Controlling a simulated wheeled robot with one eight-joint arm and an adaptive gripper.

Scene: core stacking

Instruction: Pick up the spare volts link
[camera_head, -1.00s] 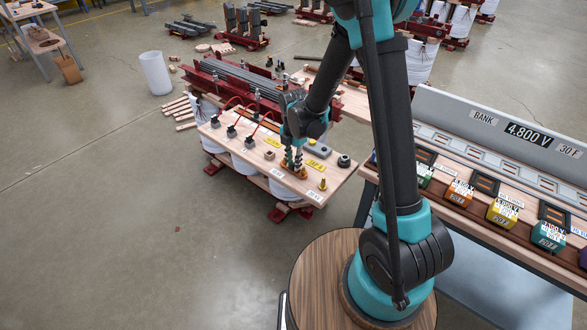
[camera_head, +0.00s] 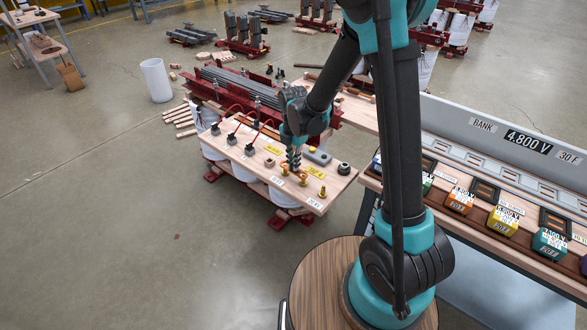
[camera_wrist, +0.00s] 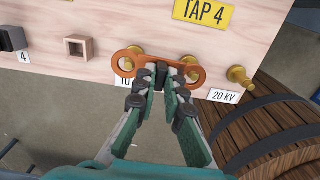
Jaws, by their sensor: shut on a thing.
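The spare volts link appears to be the copper-orange bar with a ring at each end (camera_wrist: 145,66) in the wrist view. Its rings line up with two brass posts on the wooden board (camera_wrist: 75,48); whether they sit around the posts or just above them I cannot tell. My gripper (camera_wrist: 162,73) is shut on the middle of the link, its fingertips hiding part of the bar. In the head view my gripper (camera_head: 294,167) points down at the board's front part, and the link there is too small to make out clearly.
A third brass post (camera_wrist: 238,75) stands right of the link, by a "20 KV" label (camera_wrist: 223,96). A yellow "TAP 4" label (camera_wrist: 204,12) lies behind. A hollow square wooden piece (camera_wrist: 78,47) is at left. The capacitor bank bench (camera_head: 490,225) stands at right.

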